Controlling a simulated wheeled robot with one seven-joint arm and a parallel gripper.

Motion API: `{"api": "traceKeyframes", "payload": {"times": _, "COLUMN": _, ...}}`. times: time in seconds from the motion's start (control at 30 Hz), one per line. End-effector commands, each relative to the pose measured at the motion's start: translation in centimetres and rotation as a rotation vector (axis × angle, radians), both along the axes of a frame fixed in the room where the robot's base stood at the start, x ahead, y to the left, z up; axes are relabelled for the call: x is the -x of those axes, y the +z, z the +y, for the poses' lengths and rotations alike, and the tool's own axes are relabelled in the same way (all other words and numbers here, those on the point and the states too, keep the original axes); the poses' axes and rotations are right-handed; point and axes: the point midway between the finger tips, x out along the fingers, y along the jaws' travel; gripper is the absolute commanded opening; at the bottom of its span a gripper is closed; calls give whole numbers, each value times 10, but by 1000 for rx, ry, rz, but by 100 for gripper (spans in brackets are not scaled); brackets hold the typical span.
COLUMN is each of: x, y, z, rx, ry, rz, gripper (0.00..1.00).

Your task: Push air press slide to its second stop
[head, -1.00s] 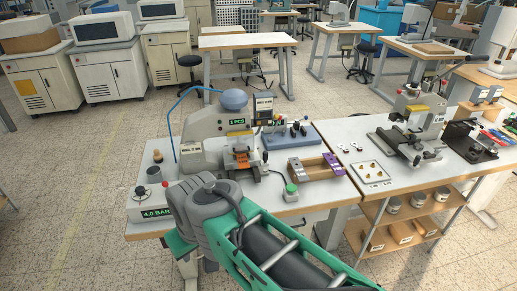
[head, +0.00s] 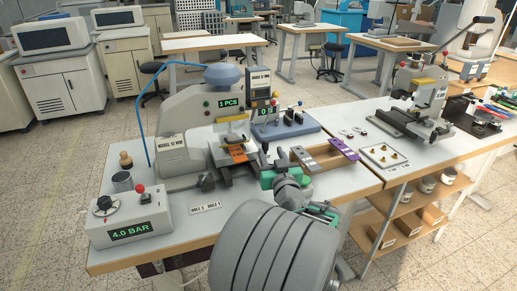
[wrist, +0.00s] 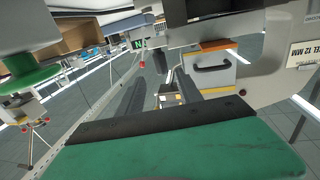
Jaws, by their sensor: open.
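The grey air press (head: 185,140) stands on the left table, with a blue round top and a "1 PCS" display. Its slide (head: 240,153), with an orange plate on top, sits low at the press front under the head. In the wrist view the slide (wrist: 210,72) appears as a pale block with an orange top and a dark handle. My gripper (head: 284,180) is just in front and to the right of the slide, low over the table. Its two dark fingers are apart and empty in the wrist view (wrist: 160,95). Contact with the slide cannot be told.
A "4.0 BAR" regulator box (head: 130,220) stands at the front left. A blue fixture (head: 285,128) stands behind. A second press (head: 415,100) is on the right table.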

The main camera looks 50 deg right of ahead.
Motion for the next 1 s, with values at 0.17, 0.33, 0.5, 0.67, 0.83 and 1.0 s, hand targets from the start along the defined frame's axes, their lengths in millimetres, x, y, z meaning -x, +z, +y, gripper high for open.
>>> {"api": "traceKeyframes", "payload": {"times": 0.17, "x": -30, "y": 3, "z": -18, "rx": -3, "ry": 11, "rz": 2, "gripper": 42}}
{"api": "traceKeyframes", "payload": {"times": 0.33, "x": -52, "y": 2, "z": -36, "rx": -3, "ry": 10, "rz": 2, "gripper": 42}}
{"api": "traceKeyframes", "payload": {"times": 0.5, "x": -58, "y": 1, "z": -42, "rx": -2, "ry": 8, "rz": 2, "gripper": 42}}
{"api": "traceKeyframes", "payload": {"times": 0.67, "x": -58, "y": 1, "z": -42, "rx": -2, "ry": 8, "rz": 2, "gripper": 42}}
{"api": "traceKeyframes", "payload": {"times": 0.83, "x": -58, "y": 1, "z": -42, "rx": -2, "ry": 8, "rz": 2, "gripper": 29}}
{"api": "traceKeyframes", "payload": {"times": 1.0, "x": -58, "y": 1, "z": -42, "rx": -2, "ry": 8, "rz": 2, "gripper": 15}}
